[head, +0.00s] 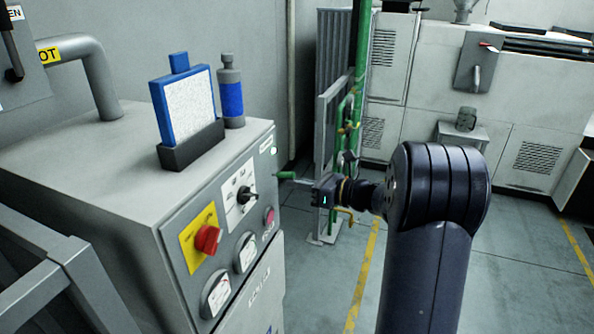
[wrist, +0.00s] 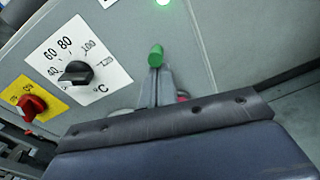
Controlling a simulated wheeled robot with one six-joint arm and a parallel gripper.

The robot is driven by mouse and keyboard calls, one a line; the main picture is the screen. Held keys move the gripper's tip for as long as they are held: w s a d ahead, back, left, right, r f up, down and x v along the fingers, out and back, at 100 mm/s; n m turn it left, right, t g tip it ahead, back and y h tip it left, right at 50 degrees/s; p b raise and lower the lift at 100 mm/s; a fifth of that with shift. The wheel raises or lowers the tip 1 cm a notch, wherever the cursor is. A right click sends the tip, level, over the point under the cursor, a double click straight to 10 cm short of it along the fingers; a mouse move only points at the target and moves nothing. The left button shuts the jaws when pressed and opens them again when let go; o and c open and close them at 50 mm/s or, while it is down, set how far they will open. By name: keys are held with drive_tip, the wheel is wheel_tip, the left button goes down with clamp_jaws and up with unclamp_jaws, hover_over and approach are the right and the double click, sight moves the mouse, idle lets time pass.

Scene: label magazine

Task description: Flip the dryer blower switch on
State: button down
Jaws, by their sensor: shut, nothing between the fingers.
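A grey dryer control cabinet (head: 180,230) stands at the left in the head view. A green-capped lever (head: 285,175) sticks out from the right part of its panel; its cap also shows in the wrist view (wrist: 156,54). I cannot read a label at it, nor tell its switch position. My gripper (head: 305,182) is to the right of the lever in the head view. In the wrist view its fingers (wrist: 157,85) are shut and empty, with their tips at the green cap; I cannot tell whether they touch it. The lever's base is hidden there.
The panel also has a red knob (head: 207,238) on a yellow plate, a black temperature dial knob (head: 248,196), a pink-red button (head: 269,217), two gauges and a lit green lamp (wrist: 163,2). A blue-framed panel (head: 186,105) and bottle (head: 231,92) stand on top.

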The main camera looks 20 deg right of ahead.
wheel_tip(320, 180, up, 2)
drive_tip(key=g+h+p, duration=0.1)
drive_tip(key=p, duration=0.2)
drive_tip(key=shift+r+h+p, duration=0.1)
drive_tip(key=shift+h+p, duration=0.25)
drive_tip(key=shift+h, duration=0.05)
drive_tip(key=shift+a+r+p, duration=0.1)
drive_tip(key=shift+p, duration=0.35)
drive_tip(key=shift+w+r+p, duration=0.1)
drive_tip(key=shift+p, duration=0.2)
wheel_tip(320, 180, down, 4)
drive_tip(key=s+d+b, duration=0.1)
drive_tip(key=s+b, duration=0.1)
drive_tip(key=b, duration=0.1)
drive_tip(key=r+v, duration=0.1)
drive_tip(key=v, duration=0.9)
drive_tip(key=shift+w+r+b, duration=0.15)
drive_tip(key=shift+r+b, duration=0.1)
drive_tip(key=shift+b, duration=0.05)
